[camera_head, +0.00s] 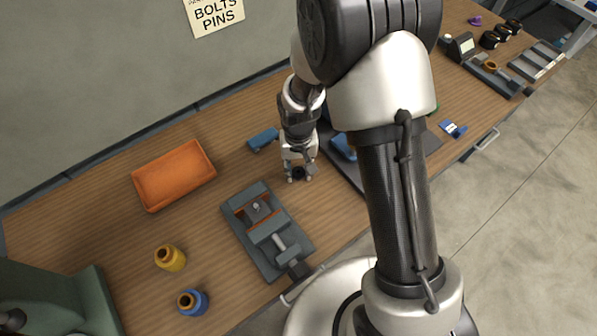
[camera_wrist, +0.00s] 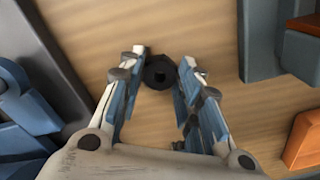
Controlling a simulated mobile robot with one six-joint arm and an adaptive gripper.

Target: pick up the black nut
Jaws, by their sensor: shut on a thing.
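The black nut (camera_wrist: 160,73) is a dark ring-like piece with a small square-looking hole, seen in the wrist view between my fingertips. In the head view the nut (camera_head: 298,173) is a small dark spot at the fingertips, partly hidden by them. I cannot tell whether the nut touches the bench.
The grey vise (camera_head: 238,208) stands close by on the left, and an orange tray (camera_head: 150,189) lies farther left. A blue piece (camera_head: 263,139) lies behind my gripper. A dark mat (camera_head: 420,148) is to the right.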

